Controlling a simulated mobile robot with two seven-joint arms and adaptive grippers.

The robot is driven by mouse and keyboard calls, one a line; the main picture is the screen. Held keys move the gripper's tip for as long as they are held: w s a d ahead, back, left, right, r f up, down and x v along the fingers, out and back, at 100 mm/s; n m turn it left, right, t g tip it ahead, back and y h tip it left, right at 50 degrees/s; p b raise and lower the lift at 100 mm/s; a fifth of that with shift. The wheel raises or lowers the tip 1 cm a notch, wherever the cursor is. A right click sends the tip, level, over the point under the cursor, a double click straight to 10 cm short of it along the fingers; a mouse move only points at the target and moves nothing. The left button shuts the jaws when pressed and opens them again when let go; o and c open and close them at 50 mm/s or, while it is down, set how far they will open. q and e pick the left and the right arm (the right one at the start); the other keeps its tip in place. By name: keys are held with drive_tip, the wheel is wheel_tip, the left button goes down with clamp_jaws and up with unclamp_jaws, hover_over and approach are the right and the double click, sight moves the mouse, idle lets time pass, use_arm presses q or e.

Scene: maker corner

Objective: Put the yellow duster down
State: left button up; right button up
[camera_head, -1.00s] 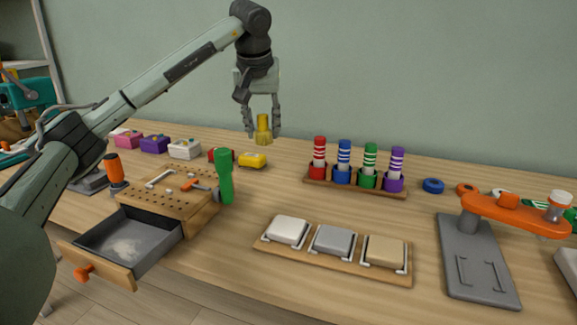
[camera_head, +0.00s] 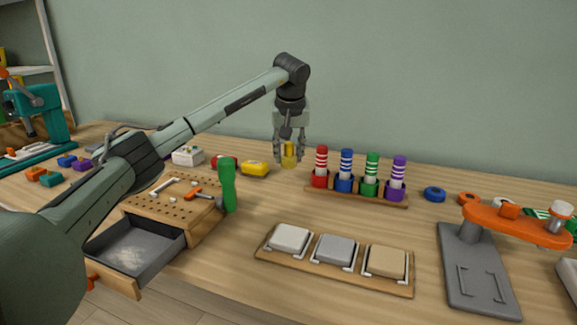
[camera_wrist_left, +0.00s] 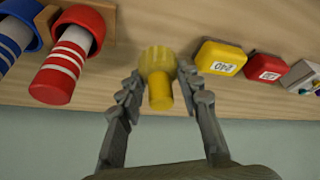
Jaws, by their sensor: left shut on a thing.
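The yellow duster (camera_head: 289,157) is a small yellow piece with a wide round end and a narrower handle. My left gripper (camera_head: 289,146) is shut on it and points down at the back of the bench, left of the rack of striped pieces. The duster's lower end is at or just above the bench top; I cannot tell whether it touches. In the left wrist view the duster (camera_wrist_left: 158,72) sits between the two fingertips (camera_wrist_left: 160,92), its wide end towards the bench. My right gripper is not in view.
A wooden rack (camera_head: 350,196) with red, blue, green and purple striped pieces stands close to the right. A yellow block (camera_head: 255,168) and a red block (camera_head: 222,163) lie to the left. A pegboard box with an open drawer (camera_head: 137,248) and a green-handled tool (camera_head: 228,185) are nearer.

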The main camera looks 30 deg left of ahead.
sight(289, 158)
use_arm(q)
drive_tip(key=shift+f, duration=1.9)
drive_tip(key=shift+f, duration=0.15)
drive_tip(key=o, duration=1)
drive_tip(key=shift+o, duration=0.2)
drive_tip(key=v, duration=1.2)
